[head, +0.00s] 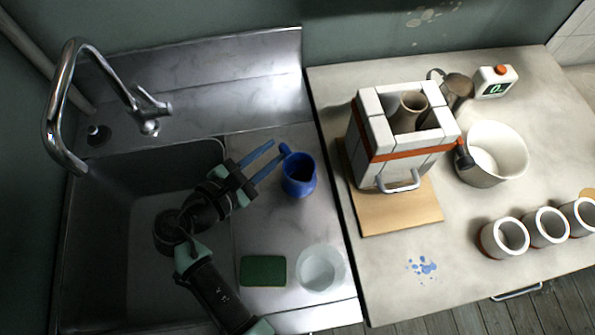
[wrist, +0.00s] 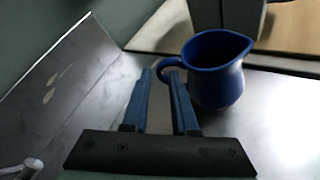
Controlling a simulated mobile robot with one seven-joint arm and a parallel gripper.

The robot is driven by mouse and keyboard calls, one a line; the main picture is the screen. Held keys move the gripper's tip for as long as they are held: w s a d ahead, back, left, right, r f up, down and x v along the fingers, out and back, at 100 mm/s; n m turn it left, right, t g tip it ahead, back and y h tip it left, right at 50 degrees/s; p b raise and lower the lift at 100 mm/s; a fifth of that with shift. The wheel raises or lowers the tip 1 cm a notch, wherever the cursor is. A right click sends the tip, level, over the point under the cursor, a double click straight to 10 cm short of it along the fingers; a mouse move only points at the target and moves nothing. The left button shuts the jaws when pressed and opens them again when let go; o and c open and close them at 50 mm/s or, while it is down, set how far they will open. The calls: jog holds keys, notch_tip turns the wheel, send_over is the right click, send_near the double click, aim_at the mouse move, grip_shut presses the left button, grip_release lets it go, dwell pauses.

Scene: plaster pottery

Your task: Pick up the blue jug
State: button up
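The blue jug (head: 299,180) stands upright on the metal counter right of the sink. In the wrist view the jug (wrist: 215,85) is at the upper right, with its handle towards the fingers and its spout to the right. My gripper (head: 277,149) is open, its two blue fingers pointing at the handle side of the jug. In the wrist view the gripper (wrist: 159,73) has a gap between its fingers, and the right fingertip overlaps the handle. I cannot tell whether they touch. Nothing is held.
The sink (head: 100,230) with its faucet (head: 70,100) is on the left. A green sponge (head: 263,271) and a white bowl (head: 321,269) stand in front of the jug. A brick kiln (head: 400,140) on a wooden board (head: 400,212) stands to the right. Several cups (head: 504,237) are farther right.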

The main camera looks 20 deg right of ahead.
aim_at(281, 144)
jog(key=x, duration=0.4)
jog(key=shift+r, duration=0.1)
grip_shut()
jog(key=shift+r, duration=0.1)
dwell(1.2)
